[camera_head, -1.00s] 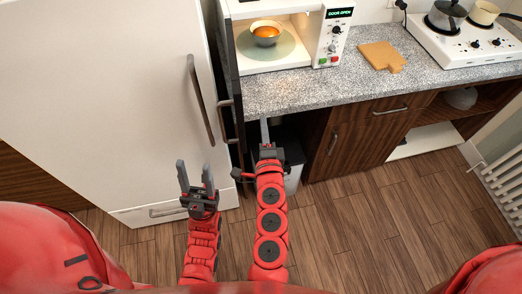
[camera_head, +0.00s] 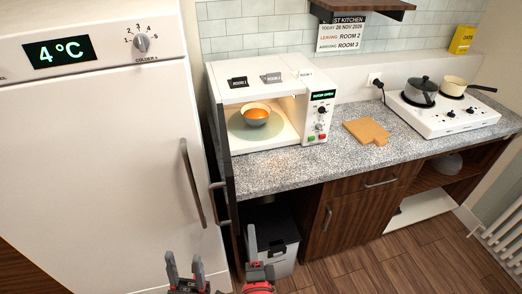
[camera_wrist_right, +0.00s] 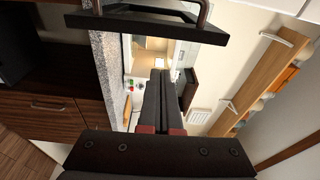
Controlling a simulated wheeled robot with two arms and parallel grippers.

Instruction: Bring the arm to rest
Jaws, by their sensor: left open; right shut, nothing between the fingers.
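My left gripper (camera_head: 185,272) is at the bottom edge of the head view, in front of the white fridge, with its two fingers apart and nothing between them. My right gripper (camera_head: 252,243) is just right of it, below the counter's front edge and in front of the dark bin. Its fingers are together and empty. In the right wrist view the shut fingers (camera_wrist_right: 160,100) point away from the camera. Most of both arms is below the head view.
The microwave (camera_head: 302,76) stands open on the counter (camera_head: 280,170), with an orange-filled bowl (camera_head: 256,114) inside. Its door (camera_head: 222,150) juts out by the fridge (camera_head: 100,180). A bin (camera_head: 280,250) stands under the counter. A cutting board (camera_head: 366,131) and hob (camera_head: 440,112) are further right. Floor is clear at right.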

